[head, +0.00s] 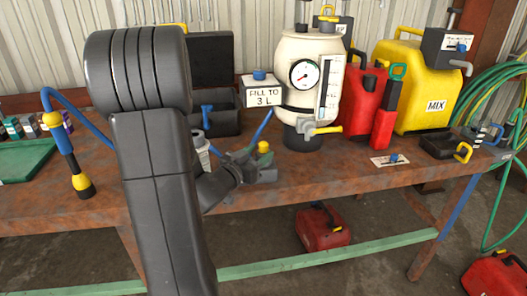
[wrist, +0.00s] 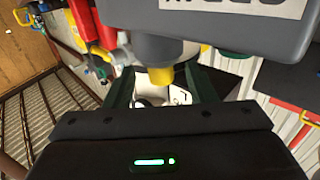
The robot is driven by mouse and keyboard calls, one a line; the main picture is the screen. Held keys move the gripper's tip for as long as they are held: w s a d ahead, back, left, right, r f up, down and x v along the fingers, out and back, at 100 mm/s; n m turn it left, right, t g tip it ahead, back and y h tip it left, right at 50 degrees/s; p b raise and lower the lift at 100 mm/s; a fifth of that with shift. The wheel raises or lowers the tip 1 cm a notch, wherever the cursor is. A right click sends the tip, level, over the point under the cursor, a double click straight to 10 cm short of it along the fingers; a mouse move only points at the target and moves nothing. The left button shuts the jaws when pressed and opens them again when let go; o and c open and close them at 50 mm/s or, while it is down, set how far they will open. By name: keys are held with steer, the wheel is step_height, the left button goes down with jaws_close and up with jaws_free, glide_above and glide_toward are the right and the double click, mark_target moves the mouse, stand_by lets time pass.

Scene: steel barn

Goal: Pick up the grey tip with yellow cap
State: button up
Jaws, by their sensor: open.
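The grey tip with its yellow cap (head: 263,147) shows at my gripper in the head view. The yellow cap is on top, and the grey part below it is hard to tell from my gripper. In the wrist view, the yellow cap (wrist: 160,77) and the grey tip (wrist: 156,50) show near the middle, beyond my jaws. My gripper (head: 258,167) is low over the rusty bench near its front edge. In the wrist view, my gripper (wrist: 162,88) is open, with a dark finger on each side of the cap. I cannot tell whether either finger touches it.
A white tank (head: 305,65) with a gauge and yellow tap stands right of my gripper. The "FILL TO 3 L" box (head: 263,90) is behind. Red (head: 363,95) and yellow (head: 415,80) cans stand farther right. A blue hose with yellow-black nozzle (head: 84,186) is left. Bare bench (head: 335,170) lies right.

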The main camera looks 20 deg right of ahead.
steer(key=x, duration=0.3)
steer(key=shift+w+d, duration=0.2)
steer(key=shift+c, duration=0.2)
jaws_close()
steer(key=shift+r, duration=0.15)
step_height(320, 180, up, 10)
steer(key=p, duration=0.2)
steer(key=shift+p, duration=0.3)
step_height(320, 180, up, 5)
steer(key=p, duration=0.5)
glide_above(261, 150)
steer(key=d, duration=0.1)
steer(key=shift+w+d, duration=0.1)
steer(key=shift+w, duration=0.3)
